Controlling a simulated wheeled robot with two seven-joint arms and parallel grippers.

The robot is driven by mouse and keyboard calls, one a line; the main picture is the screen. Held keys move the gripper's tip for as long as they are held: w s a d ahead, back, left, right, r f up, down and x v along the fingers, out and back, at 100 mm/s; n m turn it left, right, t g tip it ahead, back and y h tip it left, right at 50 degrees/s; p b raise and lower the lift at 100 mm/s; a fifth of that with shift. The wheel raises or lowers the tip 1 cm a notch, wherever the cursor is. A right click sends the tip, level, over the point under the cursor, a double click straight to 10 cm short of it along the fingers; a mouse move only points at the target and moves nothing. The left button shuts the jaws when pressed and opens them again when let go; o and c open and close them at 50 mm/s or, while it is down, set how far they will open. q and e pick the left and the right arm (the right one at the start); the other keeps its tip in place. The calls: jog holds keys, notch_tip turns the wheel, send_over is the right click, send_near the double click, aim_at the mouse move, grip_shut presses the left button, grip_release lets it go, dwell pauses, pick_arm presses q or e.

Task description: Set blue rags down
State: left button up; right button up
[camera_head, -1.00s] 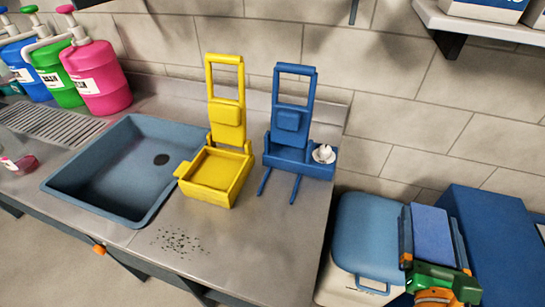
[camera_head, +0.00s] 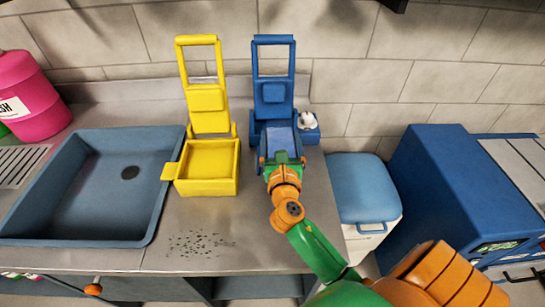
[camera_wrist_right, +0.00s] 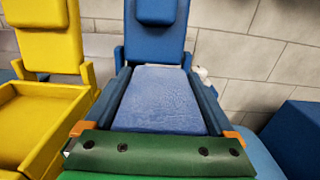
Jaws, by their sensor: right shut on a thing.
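The blue rags (camera_head: 281,138) look like a flat, light-blue folded stack. My right gripper (camera_head: 281,146) is shut on them, with a dark finger along each side. The right wrist view shows the rags (camera_wrist_right: 165,98) lying flat between the fingers. They are over the front of the blue stand (camera_head: 272,95), which has an upright frame and stands on the counter against the wall. The stand's base and prongs are mostly hidden by the rags and my gripper, so I cannot tell whether the rags touch it. My left gripper is not in view.
A yellow stand with a tray (camera_head: 208,168) is just left of the blue one. A small white object (camera_head: 307,119) sits on the blue stand's right side. A sink (camera_head: 90,185) is at left, and dark specks (camera_head: 200,243) lie on the counter (camera_head: 255,235). A lidded bin (camera_head: 362,190) is at right.

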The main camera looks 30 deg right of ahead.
jog(key=f, duration=0.1)
jog(key=w+f+b, duration=0.1)
jog(key=f, duration=0.1)
jog(key=f+b, duration=0.1)
jog(key=shift+w+a+f, duration=0.25)
jog(key=shift+w, duration=0.05)
jog(key=shift+d+f, duration=0.1)
jog(key=shift+f, duration=0.25)
